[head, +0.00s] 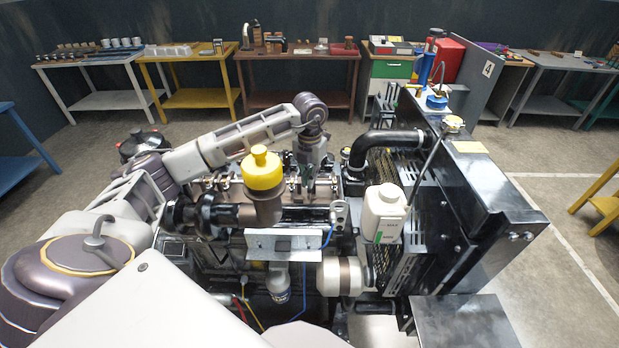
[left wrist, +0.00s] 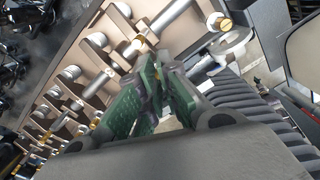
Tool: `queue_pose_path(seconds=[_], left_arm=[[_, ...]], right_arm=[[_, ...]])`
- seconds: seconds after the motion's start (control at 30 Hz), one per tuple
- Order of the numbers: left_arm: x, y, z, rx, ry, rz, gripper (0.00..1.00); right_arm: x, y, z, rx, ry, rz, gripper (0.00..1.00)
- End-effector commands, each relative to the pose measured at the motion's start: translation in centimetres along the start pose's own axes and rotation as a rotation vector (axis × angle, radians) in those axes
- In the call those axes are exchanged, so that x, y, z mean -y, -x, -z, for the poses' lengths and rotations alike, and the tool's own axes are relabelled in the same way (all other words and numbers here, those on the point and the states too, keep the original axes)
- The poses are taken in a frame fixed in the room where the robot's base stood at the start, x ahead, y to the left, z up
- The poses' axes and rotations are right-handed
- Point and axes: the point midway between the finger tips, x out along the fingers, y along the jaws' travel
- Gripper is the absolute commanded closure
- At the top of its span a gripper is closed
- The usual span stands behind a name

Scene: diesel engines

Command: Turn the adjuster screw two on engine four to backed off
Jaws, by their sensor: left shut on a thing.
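The engine (head: 285,215) stands in front of me, with a row of rockers and adjuster screws along its top. My left arm reaches over it from the left, and my left gripper (head: 307,182) points down at the row's right part. In the left wrist view, the green fingertips of my left gripper (left wrist: 153,75) are closed together over the rocker row (left wrist: 105,70). They are shut on an adjuster screw, which the fingertips mostly hide; its number and turn position cannot be read. My right gripper is not in view.
A yellow-capped filler (head: 263,172), a black hose (head: 385,142) and a white bottle (head: 385,213) stand close around the gripper. A black radiator (head: 480,190) closes off the right side. Benches with tools line the back wall, and a sign (head: 487,69) reads 4.

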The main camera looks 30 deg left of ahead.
Motion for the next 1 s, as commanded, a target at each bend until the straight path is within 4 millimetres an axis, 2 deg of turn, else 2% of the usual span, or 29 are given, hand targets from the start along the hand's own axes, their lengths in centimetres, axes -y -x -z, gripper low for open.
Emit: queue_pose_path(seconds=[0.37, 1.0], left_arm=[[0.0, -0.1, 0.0, 0.001, 0.151, 0.001, 1.00], [0.0, 0.0, -0.1, 0.002, 0.641, 0.001, 1.00]], right_arm=[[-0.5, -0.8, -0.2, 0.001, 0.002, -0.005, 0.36], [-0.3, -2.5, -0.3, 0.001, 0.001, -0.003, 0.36]])
